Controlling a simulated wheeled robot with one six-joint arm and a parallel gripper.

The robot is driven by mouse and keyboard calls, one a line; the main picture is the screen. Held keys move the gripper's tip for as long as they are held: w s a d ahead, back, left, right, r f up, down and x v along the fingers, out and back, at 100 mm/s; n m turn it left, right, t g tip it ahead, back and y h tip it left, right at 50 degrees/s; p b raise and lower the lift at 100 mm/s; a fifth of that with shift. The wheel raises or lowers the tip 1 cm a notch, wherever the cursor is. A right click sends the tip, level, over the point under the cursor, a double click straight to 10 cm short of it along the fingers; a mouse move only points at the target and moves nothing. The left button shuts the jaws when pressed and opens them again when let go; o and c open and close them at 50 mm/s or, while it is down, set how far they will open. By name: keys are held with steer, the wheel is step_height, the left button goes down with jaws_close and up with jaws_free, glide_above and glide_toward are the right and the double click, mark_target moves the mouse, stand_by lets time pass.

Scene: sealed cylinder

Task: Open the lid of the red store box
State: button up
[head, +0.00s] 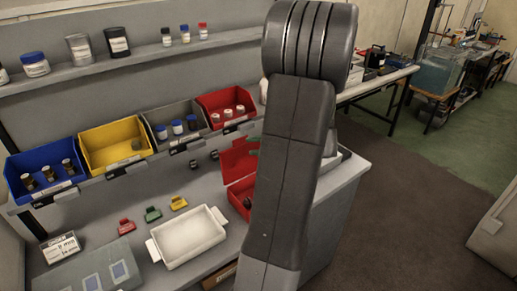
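A red box (241,194), seemingly the store box, stands on the grey bench just left of my arm, which hides its right part. A red panel (237,158) rises at its back and looks like its lid standing raised. A dark item (247,203) shows inside the box. A small green piece (253,142) shows above the panel at my arm's edge; I cannot tell what it is. My gripper is hidden behind my own arm, so its fingers and their place relative to the lid do not show.
A white tray (187,239) and small red, green and yellow clips (178,203) lie left of the box. Blue (22,183), yellow (110,164), grey (170,138) and red (222,123) bins line the back. A grey case (70,272) lies front left.

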steer(key=b+v, duration=0.2)
steer(key=v, duration=1.2)
steer(key=shift+b, duration=0.4)
steer(key=shift+a, duration=0.1)
steer(key=shift+c, duration=0.5)
